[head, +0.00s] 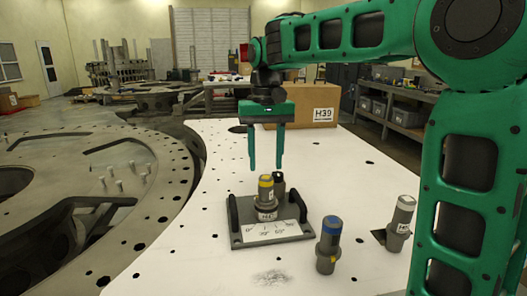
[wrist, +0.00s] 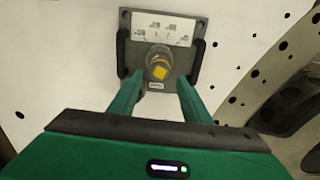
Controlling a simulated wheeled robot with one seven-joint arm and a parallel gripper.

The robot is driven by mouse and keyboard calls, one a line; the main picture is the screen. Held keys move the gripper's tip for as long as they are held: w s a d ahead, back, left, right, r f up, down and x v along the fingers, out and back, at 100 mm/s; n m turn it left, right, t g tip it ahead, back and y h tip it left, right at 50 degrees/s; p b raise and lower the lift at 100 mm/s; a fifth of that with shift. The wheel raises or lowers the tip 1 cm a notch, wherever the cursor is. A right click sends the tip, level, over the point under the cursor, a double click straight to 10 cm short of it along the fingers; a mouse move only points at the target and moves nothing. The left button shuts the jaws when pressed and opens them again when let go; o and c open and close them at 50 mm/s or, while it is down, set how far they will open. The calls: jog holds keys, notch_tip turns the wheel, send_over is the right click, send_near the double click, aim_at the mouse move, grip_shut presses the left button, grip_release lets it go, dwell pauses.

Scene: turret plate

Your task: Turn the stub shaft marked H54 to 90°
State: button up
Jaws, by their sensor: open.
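A stub shaft with a yellow cap (head: 266,184) stands upright in a grey dial plate (head: 292,240). Its white label is too small to read surely as H54. The yellow cap also shows in the wrist view (wrist: 159,73), turned at an angle, with the degree scale (wrist: 163,27) beyond it. My gripper (head: 266,168) is open and empty, pointing down above the shaft. I cannot tell where the shaft's pointer stands.
Two black handles (head: 233,215) (head: 300,206) flank the shaft. A dark cylinder (head: 279,182) stands just behind it. A blue-capped shaft (head: 328,245) and a grey-white shaft (head: 400,222) stand at the right. A cardboard box (head: 300,108) marked H39 is behind. The white table's left is clear.

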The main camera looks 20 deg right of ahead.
aim_at(265, 177)
jog(key=shift+f, duration=2.3)
jog(key=shift+c, duration=0.4)
jog(key=c, duration=0.7)
jog(key=n, duration=0.6)
jog(key=shift+n, duration=0.3)
jog(key=n, duration=0.5)
